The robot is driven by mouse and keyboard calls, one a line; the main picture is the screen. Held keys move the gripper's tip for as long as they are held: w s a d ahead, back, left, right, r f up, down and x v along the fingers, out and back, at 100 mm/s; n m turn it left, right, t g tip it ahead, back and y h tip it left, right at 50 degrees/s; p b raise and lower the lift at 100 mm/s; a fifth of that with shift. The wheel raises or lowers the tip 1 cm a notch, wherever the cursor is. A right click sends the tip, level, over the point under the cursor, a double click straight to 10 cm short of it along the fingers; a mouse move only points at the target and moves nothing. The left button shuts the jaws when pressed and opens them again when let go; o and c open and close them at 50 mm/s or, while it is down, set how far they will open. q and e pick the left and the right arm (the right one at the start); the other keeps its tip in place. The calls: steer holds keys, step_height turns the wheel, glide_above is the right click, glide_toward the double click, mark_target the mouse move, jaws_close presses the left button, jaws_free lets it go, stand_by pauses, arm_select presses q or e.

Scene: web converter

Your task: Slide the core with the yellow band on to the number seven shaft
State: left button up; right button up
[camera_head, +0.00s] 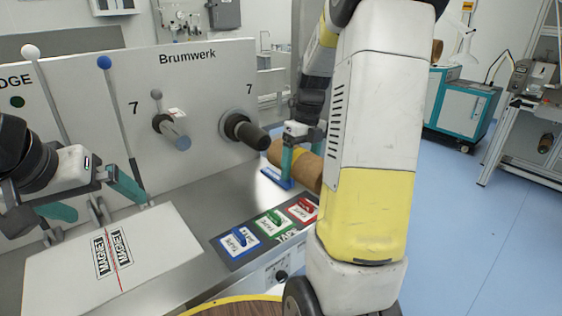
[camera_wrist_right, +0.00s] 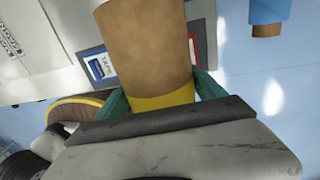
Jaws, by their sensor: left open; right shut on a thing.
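The brown cardboard core (camera_head: 311,172) with a yellow band lies across my right gripper (camera_head: 300,160), which is shut on it. In the right wrist view the brown tube (camera_wrist_right: 145,45) sticks out beyond the fingers, with the yellow band (camera_wrist_right: 163,98) between them. Its left end is close to the tip of the black shaft (camera_head: 243,132), which has a 7 above it; I cannot tell whether they touch. A thinner grey shaft (camera_head: 176,136), also near a 7, stands further left on the panel. My left gripper (camera_head: 105,205) is open and empty in front of the panel.
The grey Brumwerk panel (camera_head: 195,85) carries levers with white and blue knobs. My right arm hides part of the room. Blue floor is open at right.

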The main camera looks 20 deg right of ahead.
mark_target(261, 142)
steer(key=shift+w+a, duration=0.3)
steer(key=shift+w, duration=0.6)
steer(key=shift+w+a, duration=0.3)
steer(key=shift+w, duration=0.55)
steer(key=shift+w+a, duration=0.3)
steer(key=shift+w, duration=0.6)
steer(key=shift+w+a, duration=0.25)
steer(key=shift+w, duration=0.4)
steer(key=shift+w+a, duration=0.2)
steer(key=shift+w, duration=0.4)
steer(key=shift+w+a, duration=0.25)
steer(key=shift+w, duration=0.5)
steer(key=shift+w+a, duration=0.3)
steer(key=shift+w, duration=0.5)
steer(key=shift+w+a, duration=0.25)
steer(key=shift+w, duration=0.5)
steer(key=shift+w+a, duration=0.25)
steer(key=shift+w, duration=0.55)
steer(key=shift+w+a, duration=0.3)
steer(key=shift+w, duration=0.45)
steer(key=shift+w+a, duration=0.25)
steer(key=shift+w, duration=0.55)
steer(key=shift+w, duration=0.15)
steer(key=shift+w+a, duration=0.3)
steer(key=shift+w, duration=0.4)
steer(key=shift+w+a, duration=0.25)
steer(key=shift+w, duration=0.45)
